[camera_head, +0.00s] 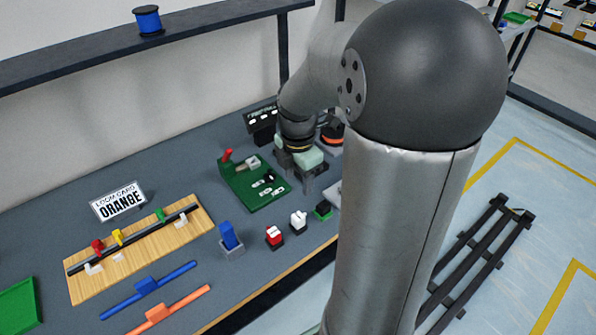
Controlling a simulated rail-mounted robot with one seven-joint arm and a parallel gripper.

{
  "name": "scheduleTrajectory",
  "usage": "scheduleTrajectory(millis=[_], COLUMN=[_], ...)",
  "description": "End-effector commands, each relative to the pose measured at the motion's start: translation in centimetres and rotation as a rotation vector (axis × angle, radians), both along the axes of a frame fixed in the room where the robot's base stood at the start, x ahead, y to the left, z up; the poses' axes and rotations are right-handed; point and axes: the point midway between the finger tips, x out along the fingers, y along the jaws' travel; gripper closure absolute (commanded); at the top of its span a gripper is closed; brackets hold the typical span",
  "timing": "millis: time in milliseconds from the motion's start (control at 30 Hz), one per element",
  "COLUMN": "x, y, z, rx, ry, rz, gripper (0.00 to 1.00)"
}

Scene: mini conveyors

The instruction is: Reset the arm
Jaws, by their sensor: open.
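My arm rises large through the middle right of the head view and bends over to the table. My gripper (308,181) points down above the grey table (190,160), just right of a green board (247,190) with a red-handled lever. Its fingers look apart, and I see nothing between them. My own arm hides part of the table's right end and whatever lies behind it.
A wooden board (140,262) with a rail and coloured clips lies at the left, near an "ORANGE" sign (118,202). A shelf (70,65) runs above the back.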

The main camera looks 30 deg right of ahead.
Motion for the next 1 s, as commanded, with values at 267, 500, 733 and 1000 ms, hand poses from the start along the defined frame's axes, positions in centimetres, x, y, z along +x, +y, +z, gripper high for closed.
scheduleTrajectory(millis=[267,500,733,1000], x=[0.0,0.0,-0.1,-3.2], y=[0.0,0.0,0.1,4.0], z=[1.5,1.4,1.4,2.4], rx=[0.001,0.001,0.0,-0.034], ry=[0.001,0.001,0.001,-0.01], rz=[0.001,0.001,-0.005,-0.397], gripper=[0.48,0.48,0.48,0.48])
